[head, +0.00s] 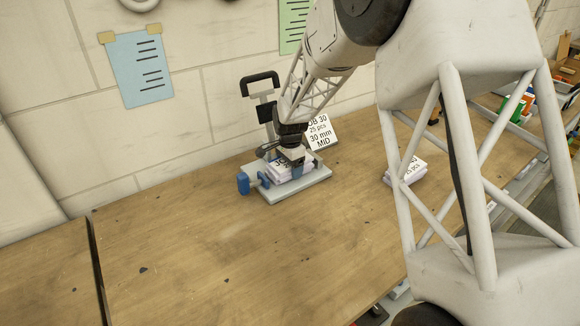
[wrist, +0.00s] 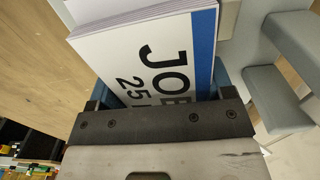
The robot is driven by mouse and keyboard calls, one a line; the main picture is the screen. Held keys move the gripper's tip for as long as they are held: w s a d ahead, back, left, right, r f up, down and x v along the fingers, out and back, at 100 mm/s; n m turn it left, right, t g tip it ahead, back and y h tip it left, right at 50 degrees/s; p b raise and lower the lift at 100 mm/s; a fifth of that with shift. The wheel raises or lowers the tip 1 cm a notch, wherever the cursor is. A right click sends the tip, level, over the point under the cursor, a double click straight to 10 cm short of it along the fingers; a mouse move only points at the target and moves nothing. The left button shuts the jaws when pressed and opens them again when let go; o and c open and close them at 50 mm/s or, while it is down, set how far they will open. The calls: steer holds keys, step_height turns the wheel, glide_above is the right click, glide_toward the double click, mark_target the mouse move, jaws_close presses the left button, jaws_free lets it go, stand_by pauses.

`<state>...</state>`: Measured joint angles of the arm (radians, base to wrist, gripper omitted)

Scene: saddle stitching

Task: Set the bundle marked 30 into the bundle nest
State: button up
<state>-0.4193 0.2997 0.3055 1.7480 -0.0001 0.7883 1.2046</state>
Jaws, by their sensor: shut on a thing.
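My gripper (head: 294,163) is shut on a white paper bundle (head: 281,171) over the grey base plate (head: 312,182) of the stitching device. In the wrist view the bundle (wrist: 140,50) shows "JO", part of "25" and a blue edge strip; its job number is hidden by the gripper. The bundle lies low over the plate, beside a blue clamp (head: 243,184); I cannot tell whether it rests fully in the nest.
The device has a black handle (head: 260,80) at the back, near the wall. Another bundle (head: 408,170) lies to the right, partly behind my arm. The wooden table (head: 220,260) is clear in front and left. Coloured items in bins (head: 522,105) stand far right.

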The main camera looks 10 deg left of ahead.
steer(key=o, duration=1.2)
steer(key=shift+f, duration=0.1)
step_height(320, 180, up, 12)
steer(key=shift+r, duration=0.15)
stand_by(0.9)
